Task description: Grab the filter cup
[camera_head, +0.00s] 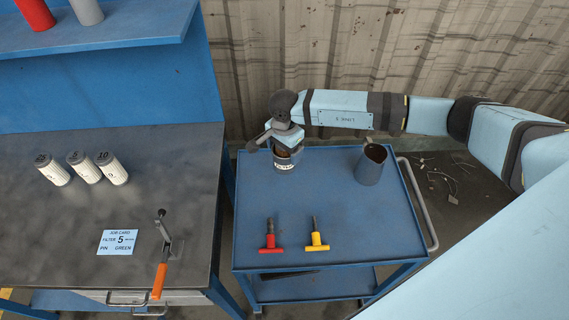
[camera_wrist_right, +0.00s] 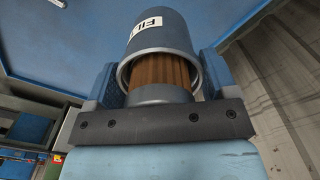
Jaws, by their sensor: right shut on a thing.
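The filter cup (camera_head: 288,161) is a blue-grey cylinder with a white label, at the far left corner of the blue cart. My right gripper (camera_head: 277,140) is at its top and shut on it. In the right wrist view, the filter cup (camera_wrist_right: 163,32) lies between the two fingers, with brown pleated material inside its opening and part of its label showing. I cannot tell whether the cup touches the cart top. My left gripper is in neither view.
The blue cart (camera_head: 345,220) also carries a dark grey-blue open container (camera_head: 370,168), a red T-handled tool (camera_head: 270,238) and a yellow one (camera_head: 317,238). The workbench (camera_head: 130,200) at left holds several white numbered filters (camera_head: 86,169), a job card (camera_head: 118,242) and an orange-handled clamp (camera_head: 160,275).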

